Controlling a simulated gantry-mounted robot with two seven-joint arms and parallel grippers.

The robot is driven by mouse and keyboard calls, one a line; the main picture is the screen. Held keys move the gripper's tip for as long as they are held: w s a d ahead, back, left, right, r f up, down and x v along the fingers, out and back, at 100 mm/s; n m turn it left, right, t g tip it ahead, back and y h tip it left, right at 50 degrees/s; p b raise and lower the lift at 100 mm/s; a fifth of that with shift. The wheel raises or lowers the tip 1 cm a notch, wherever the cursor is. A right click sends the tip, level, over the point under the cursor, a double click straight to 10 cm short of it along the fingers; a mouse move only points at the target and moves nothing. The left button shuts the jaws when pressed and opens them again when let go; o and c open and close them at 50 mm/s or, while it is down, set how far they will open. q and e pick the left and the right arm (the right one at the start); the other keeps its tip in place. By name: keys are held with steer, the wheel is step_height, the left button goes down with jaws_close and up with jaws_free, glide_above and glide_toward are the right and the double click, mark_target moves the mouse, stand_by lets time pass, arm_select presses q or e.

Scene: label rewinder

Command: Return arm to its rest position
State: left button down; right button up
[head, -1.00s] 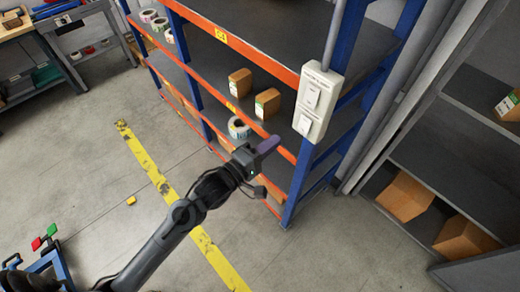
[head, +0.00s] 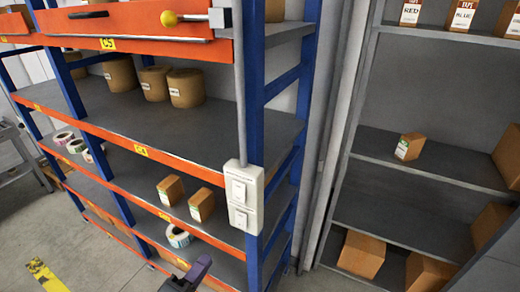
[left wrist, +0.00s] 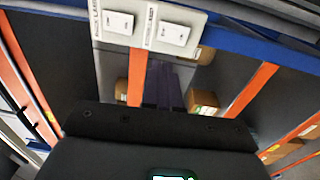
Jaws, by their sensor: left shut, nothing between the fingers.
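My left gripper (head: 197,272) shows at the bottom edge of the head view, in front of the lower part of the orange and blue shelf rack; the rest of the arm is out of frame. Its dark purple fingers (left wrist: 163,87) show in the left wrist view, together and with nothing between them. They point towards the rack, below the white switch box (head: 241,196). The switch box also shows at the top of the left wrist view (left wrist: 150,22). My right gripper is in neither view.
The rack's blue post (head: 254,90) carries the switch box. Small cartons (head: 170,190) and a label roll (head: 178,236) lie on the lower shelves. A grey shelf unit (head: 400,205) with boxes stands at the right. Open floor (head: 85,255) lies at the lower left.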

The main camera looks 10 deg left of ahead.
arm_select(q)
steer(key=s+a+f+m+g+y, duration=0.2)
steer(key=s+f+m+g+y, duration=0.3)
steer(key=s+f+m+g, duration=1.2)
steer(key=s+r+t+p, duration=0.3)
steer(key=s+r+p, duration=0.1)
steer(key=r+p, duration=1)
steer(key=shift+d+r+p, duration=0.2)
steer(key=shift+r+p, duration=0.1)
steer(key=shift+p, duration=0.65)
